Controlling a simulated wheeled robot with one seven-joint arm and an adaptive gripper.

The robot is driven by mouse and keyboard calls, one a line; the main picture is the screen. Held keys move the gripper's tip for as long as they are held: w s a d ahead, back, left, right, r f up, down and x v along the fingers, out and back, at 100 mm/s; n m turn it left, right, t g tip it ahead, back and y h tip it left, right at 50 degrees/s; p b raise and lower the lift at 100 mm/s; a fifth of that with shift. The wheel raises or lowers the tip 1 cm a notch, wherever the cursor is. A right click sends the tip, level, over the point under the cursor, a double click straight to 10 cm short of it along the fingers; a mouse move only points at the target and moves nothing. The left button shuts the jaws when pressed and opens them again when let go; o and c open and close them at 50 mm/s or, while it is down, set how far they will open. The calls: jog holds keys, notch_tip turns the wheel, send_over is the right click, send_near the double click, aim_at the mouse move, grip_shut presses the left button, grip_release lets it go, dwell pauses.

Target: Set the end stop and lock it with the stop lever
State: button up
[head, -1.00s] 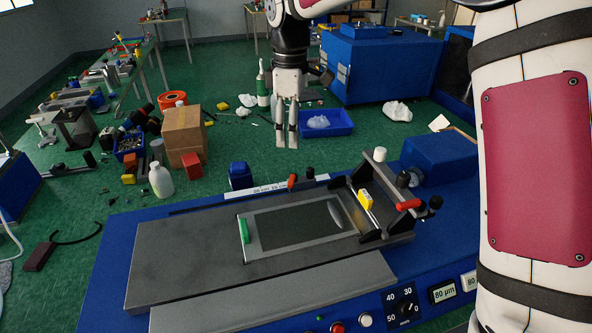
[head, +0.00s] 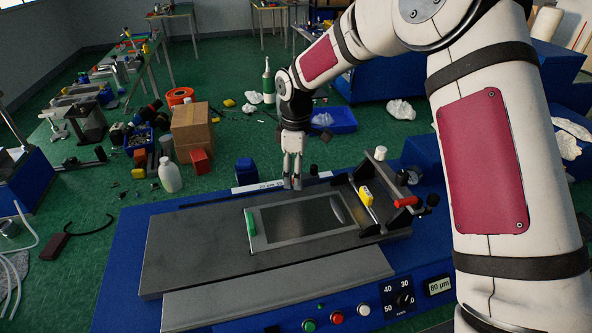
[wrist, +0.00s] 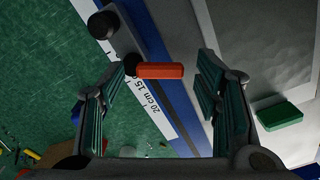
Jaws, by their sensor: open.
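The red stop lever (wrist: 160,71) lies across the middle of the wrist view, between my open fingers and apart from both. A black pivot (wrist: 131,65) is at its left end, and a black round knob (wrist: 101,25) is above left. In the head view a black knob (head: 313,170) shows just right of my gripper (head: 292,182), whose fingers point down over the rail at the bench's back edge and hide the lever. The white scale (head: 262,186) runs along that edge; in the wrist view the scale (wrist: 152,105) reads 20 cm and 15.
A grey plate (head: 190,255) carries a framed sheet with a green clip (head: 250,223). At right stands a carriage with a yellow block (head: 366,195) and another red handle (head: 406,201). A control panel (head: 405,299) is in front.

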jog(key=c, duration=1.2)
jog(key=m+b, duration=0.1)
jog(key=m, duration=0.1)
jog(key=a+m, duration=0.1)
jog(key=m+b, duration=0.1)
jog(key=m, duration=0.1)
jog(key=shift+w+a+m+b, duration=0.15)
jog(key=shift+w+m+b, duration=0.15)
jog(key=shift+w+b, duration=0.1)
jog(key=m, duration=0.2)
jog(key=m+b, duration=0.1)
jog(key=m, duration=0.1)
jog(key=w+m+b, duration=0.1)
jog(key=m, duration=0.1)
jog(key=shift+a, duration=0.35)
jog(key=shift+w, duration=0.1)
jog(key=o, duration=1.2)
